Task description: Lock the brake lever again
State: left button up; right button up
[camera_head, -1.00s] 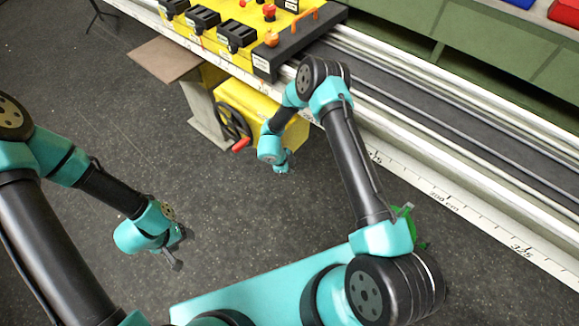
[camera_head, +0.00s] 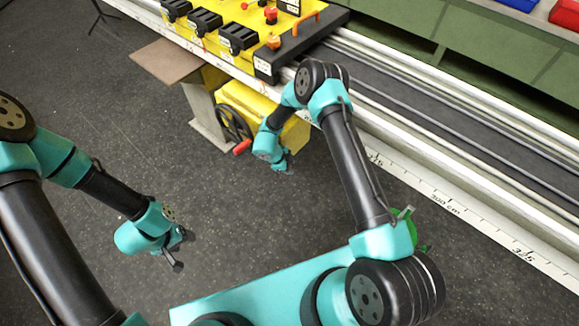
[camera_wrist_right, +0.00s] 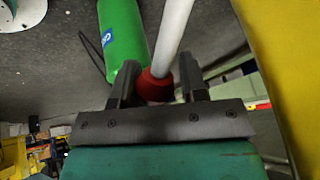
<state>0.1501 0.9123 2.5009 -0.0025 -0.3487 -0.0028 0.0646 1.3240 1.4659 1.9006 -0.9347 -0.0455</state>
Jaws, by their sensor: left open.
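In the right wrist view a red knob (camera_wrist_right: 155,86) lies between the fingers of my right gripper (camera_wrist_right: 158,80). A pale straight rod (camera_wrist_right: 174,35) runs up from the knob; it looks like the brake lever. A narrow gap shows beside the right finger, so the fingers look apart around the knob. In the head view my right gripper (camera_head: 281,164) hangs low in front of the yellow box, and the knob cannot be made out there. My left gripper (camera_head: 181,252) is open and empty over the dark floor at the left.
A handwheel with a red handle (camera_head: 242,147) sits beside the yellow box (camera_head: 240,98). A yellow control panel (camera_head: 228,20) stands above on the rail (camera_head: 475,205). The floor around my left gripper is clear.

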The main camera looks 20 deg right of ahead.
jog(key=o, duration=0.3)
jog(key=shift+r, duration=0.1)
jog(key=v, duration=1.7)
jog(key=shift+w+r, duration=0.1)
jog(key=shift+r, duration=0.05)
jog(key=s+d+f+n+t+y, duration=0.1)
jog(key=s+d+f+n+t, duration=0.15)
jog(key=d+n, duration=0.3)
jog(key=s+d+f+n+t+y, duration=0.1)
jog(key=s+d+f+n+t, duration=0.15)
jog(key=d+n, duration=0.3)
jog(key=s+n+g+y, duration=0.1)
jog(key=s+n+y, duration=0.1)
jog(key=s, duration=0.4)
jog(key=s+a+n+g+y, duration=0.1)
jog(key=s+n+y, duration=0.2)
jog(key=s+n, duration=0.2)
jog(key=s+n+g+y, duration=0.1)
jog(key=s+n+y, duration=0.2)
jog(key=s, duration=0.4)
jog(key=shift+s+a+r+n, duration=0.15)
jog(key=shift+r+n, duration=0.2)
jog(key=shift+n, duration=0.05)
